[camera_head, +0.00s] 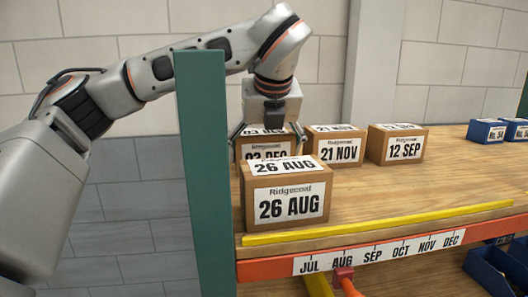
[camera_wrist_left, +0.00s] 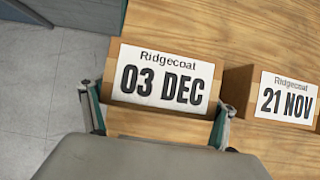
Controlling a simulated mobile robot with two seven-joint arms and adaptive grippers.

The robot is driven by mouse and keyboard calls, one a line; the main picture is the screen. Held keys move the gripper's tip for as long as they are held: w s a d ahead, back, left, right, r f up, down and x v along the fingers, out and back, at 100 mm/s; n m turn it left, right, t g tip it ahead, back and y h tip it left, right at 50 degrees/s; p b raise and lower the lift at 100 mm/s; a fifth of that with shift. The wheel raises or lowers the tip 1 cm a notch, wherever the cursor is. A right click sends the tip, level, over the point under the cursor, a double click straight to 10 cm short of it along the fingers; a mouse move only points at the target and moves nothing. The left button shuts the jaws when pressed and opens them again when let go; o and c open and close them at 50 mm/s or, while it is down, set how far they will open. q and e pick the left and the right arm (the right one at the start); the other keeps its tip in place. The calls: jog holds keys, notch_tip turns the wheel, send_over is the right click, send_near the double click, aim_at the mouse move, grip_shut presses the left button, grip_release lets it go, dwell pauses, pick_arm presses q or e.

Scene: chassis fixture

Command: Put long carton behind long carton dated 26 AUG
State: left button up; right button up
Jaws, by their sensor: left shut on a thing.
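The long carton dated 03 DEC (camera_head: 266,150) stands on the shelf behind the long carton dated 26 AUG (camera_head: 286,203), which hides its lower part. My left gripper (camera_head: 268,131) reaches down from above with a finger on each side of the 03 DEC carton and is shut on it. In the left wrist view the 03 DEC carton (camera_wrist_left: 162,78) lies between the two fingers of the gripper (camera_wrist_left: 158,112), its top label facing the camera. Whether its base touches the shelf is hidden. My right gripper is not in view.
Cartons dated 21 NOV (camera_head: 335,148) and 12 SEP (camera_head: 396,146) stand to the right. A teal post (camera_head: 204,165) rises at the shelf's left end. A yellow strip (camera_head: 380,223) runs along the front edge above a month label (camera_head: 380,252). The shelf's right part is mostly clear.

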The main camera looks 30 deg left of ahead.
pick_arm(q)
jog(key=o, duration=2)
jog(key=shift+f, duration=0.1)
jog(key=shift+c, duration=0.2)
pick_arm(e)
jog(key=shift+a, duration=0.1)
pick_arm(q)
jog(key=shift+r, duration=0.35)
jog(key=v, duration=1.1)
jog(key=shift+s+d+r, duration=0.15)
jog(key=shift+s+r, duration=0.05)
jog(key=shift+r, duration=0.05)
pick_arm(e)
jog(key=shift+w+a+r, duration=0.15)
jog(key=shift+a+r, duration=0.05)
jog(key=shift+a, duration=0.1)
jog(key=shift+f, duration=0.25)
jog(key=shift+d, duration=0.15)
